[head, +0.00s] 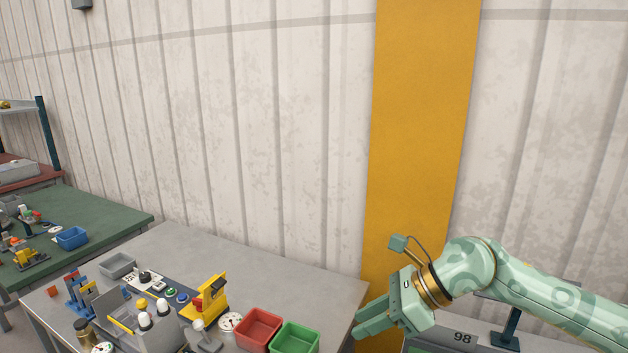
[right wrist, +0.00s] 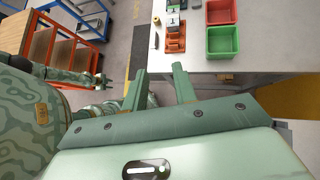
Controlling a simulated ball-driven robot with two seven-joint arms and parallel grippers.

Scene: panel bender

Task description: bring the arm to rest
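My right arm comes in from the right in the head view. Its right gripper (head: 368,320) hangs past the right edge of the grey table (head: 345,290), clear of the wall. The right wrist view shows the two fingers of this gripper (right wrist: 160,85) spread apart with nothing between them, so it is open and empty. The near table edge lies beyond the fingertips there. My left gripper does not show in the head view. Green patterned parts of my own body show at the left of the right wrist view.
The grey table holds a red bin (head: 258,328), a green bin (head: 295,337), a yellow device (head: 207,297) and a grey bin (head: 117,264). A green-topped table (head: 100,215) stands at left. A box marked 98 (head: 463,337) is below my right arm. An orange shelf (right wrist: 65,45) shows in the wrist view.

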